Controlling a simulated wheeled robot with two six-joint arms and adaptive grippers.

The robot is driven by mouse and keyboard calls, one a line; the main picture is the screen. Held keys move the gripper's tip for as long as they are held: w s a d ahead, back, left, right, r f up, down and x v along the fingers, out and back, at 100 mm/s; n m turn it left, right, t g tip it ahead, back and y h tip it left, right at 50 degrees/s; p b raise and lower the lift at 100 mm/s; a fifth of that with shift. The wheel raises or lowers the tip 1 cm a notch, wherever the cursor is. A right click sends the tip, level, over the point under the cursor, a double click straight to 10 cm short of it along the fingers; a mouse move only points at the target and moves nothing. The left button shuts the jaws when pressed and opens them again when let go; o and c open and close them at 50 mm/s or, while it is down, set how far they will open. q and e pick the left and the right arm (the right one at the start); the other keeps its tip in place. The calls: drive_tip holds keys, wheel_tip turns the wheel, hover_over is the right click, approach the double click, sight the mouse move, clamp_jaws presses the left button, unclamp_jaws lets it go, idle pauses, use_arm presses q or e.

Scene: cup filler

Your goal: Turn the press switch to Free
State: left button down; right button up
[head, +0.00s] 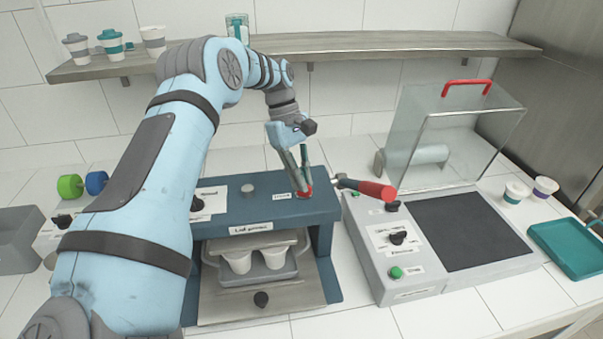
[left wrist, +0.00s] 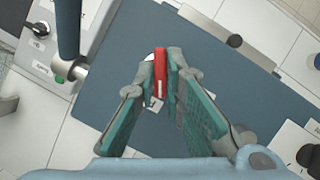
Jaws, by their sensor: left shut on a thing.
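The lid press (head: 320,222) is a dark blue bench unit in the middle of the head view. A small red switch handle (head: 307,194) stands on its top near the right end, beside a white label (head: 281,196). My left gripper (head: 304,180) reaches down to it and is shut on it. In the left wrist view the red switch handle (left wrist: 160,70) is an upright bar between the green fingertips of my left gripper (left wrist: 163,66). The fingers partly hide its base and label, and I cannot read its setting. My right gripper is not in view.
A lever with a red grip (head: 373,188) sticks out to the right of the press. A black knob (head: 197,204) is on the press's left top. Two white cups (head: 237,262) sit in the press. A grey machine (head: 412,270) with a clear cover (head: 455,130) stands to the right.

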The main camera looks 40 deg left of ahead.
use_arm(q)
drive_tip(key=shift+s+f, duration=0.1)
drive_tip(key=c, duration=1.7)
unclamp_jaws()
drive_tip(key=shift+d, duration=0.1)
drive_tip(key=v, duration=0.7)
drive_tip(key=shift+r, duration=0.3)
